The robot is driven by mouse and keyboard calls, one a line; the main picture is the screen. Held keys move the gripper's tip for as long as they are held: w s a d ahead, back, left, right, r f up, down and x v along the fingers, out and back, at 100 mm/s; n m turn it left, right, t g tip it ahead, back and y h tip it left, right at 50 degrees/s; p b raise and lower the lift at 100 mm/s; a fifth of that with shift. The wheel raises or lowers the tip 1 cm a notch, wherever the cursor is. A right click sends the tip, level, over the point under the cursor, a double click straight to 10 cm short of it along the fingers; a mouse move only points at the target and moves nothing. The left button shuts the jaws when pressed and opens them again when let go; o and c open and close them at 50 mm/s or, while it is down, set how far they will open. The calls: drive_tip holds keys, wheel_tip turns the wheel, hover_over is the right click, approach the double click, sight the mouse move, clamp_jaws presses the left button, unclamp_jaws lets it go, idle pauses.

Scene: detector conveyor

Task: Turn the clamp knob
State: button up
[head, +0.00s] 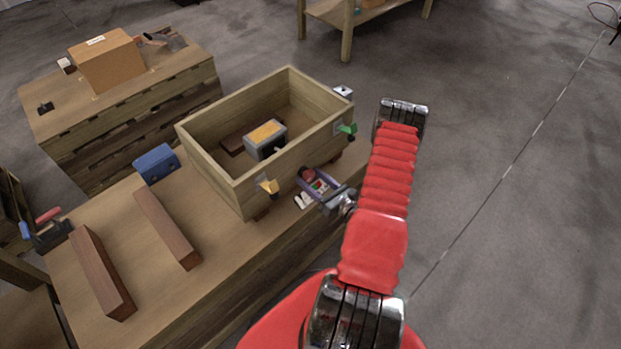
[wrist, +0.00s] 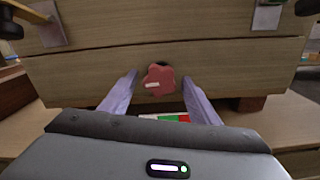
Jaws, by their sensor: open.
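The clamp knob (wrist: 158,80) is red and lobed, with a small pale mark, and sits low on the front wall of a wooden box (wrist: 100,62). In the head view the knob (head: 308,173) shows as a small red spot below the open box (head: 232,200). My gripper (wrist: 158,84) is open, with one pale purple finger on each side of the knob. I see a gap on both sides, and cannot tell how deep the fingers reach. In the head view my gripper (head: 318,184) is at the box's near wall.
A grey device with a yellow top (head: 265,137) sits in the box. Yellow (head: 269,187) and green (head: 347,129) parts are on its wall. A blue block (head: 157,163) and two brown bars (head: 166,230) lie to the left. A carton (head: 107,62) stands on another bench behind.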

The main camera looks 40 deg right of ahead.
drive_tip(key=shift+w, duration=0.4)
drive_tip(key=shift+c, duration=0.2)
drive_tip(key=c, duration=1)
drive_tip(key=shift+m, duration=0.4)
drive_tip(key=m, duration=0.7)
drive_tip(key=shift+m, duration=0.4)
drive_tip(key=m, duration=0.4)
drive_tip(key=shift+m, duration=2.2)
